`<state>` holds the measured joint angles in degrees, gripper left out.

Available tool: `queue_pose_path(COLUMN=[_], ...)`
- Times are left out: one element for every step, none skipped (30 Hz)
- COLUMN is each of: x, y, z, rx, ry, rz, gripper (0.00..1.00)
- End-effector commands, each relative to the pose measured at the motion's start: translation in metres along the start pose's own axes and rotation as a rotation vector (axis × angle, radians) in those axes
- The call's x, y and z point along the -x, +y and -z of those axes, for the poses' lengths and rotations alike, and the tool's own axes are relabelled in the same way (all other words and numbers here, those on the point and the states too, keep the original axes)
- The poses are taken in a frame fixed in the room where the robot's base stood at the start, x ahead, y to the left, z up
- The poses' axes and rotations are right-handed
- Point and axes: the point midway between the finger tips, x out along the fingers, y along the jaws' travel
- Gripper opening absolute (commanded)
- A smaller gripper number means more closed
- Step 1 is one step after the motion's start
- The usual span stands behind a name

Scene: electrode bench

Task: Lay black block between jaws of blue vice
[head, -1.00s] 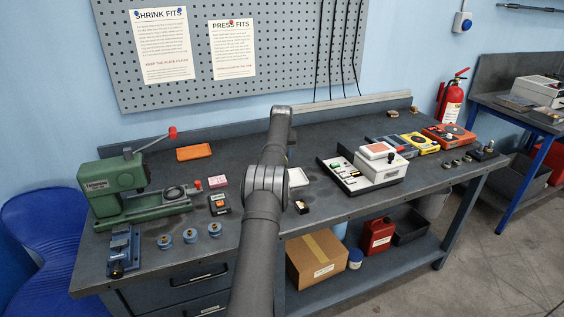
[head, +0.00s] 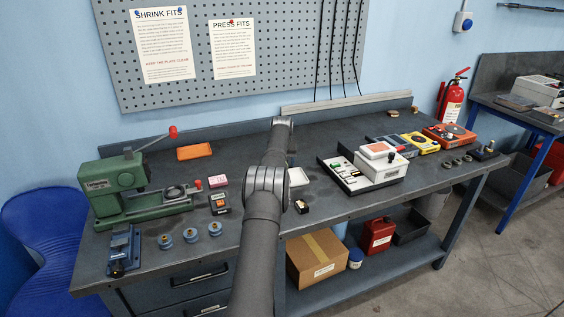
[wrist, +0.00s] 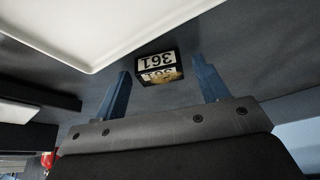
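The black block (head: 302,206) is a small dark piece near the bench's front edge, just right of my arm in the head view. In the wrist view the block (wrist: 143,76) shows a white label reading 361 and a tan patch. My gripper (wrist: 162,67) is open and empty, and the block appears in the gap between its two blue fingers. I cannot tell how far the block is from the fingertips. The blue vice (head: 122,250) stands at the bench's front left corner. My arm hides the gripper in the head view.
A white tray (head: 298,177) lies behind the block, and it also shows in the wrist view (wrist: 95,28). Blue round parts (head: 190,235) and a dark device (head: 219,204) stand between block and vice. A green press (head: 120,190) rises behind the vice.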

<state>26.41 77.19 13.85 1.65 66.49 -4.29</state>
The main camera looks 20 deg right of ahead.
Motion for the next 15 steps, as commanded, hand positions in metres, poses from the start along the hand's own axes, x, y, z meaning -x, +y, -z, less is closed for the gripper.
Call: queue_pose_path(x=[0.000,0.000,0.001,0.002,0.003,0.006,0.008,0.011,0.015,0.019,0.024,0.029,0.034,0.040,0.048], y=[0.000,0.000,0.000,0.000,0.000,0.000,0.000,0.000,0.000,0.000,0.000,0.000,0.000,0.000,0.000], z=[0.000,0.000,0.000,0.001,0.002,0.002,0.002,0.002,0.002,0.002,0.003,0.002,0.002,0.002,0.003], rx=[0.000,0.000,0.000,0.000,0.000,0.000,0.000,0.000,0.000,0.000,0.000,0.000,0.000,0.000,0.000], ry=[0.000,0.000,0.000,0.001,0.001,0.001,0.001,0.002,0.002,0.001,0.003,0.002,0.003,0.003,0.003], rz=[0.000,0.000,0.000,0.000,0.000,0.000,0.000,0.000,0.000,0.000,0.000,0.000,0.000,0.000,0.000], gripper=[0.67,0.67,0.67,0.67,0.67,0.67,0.67,0.67,0.67,0.67,0.67,0.67,0.67,0.67,0.67])
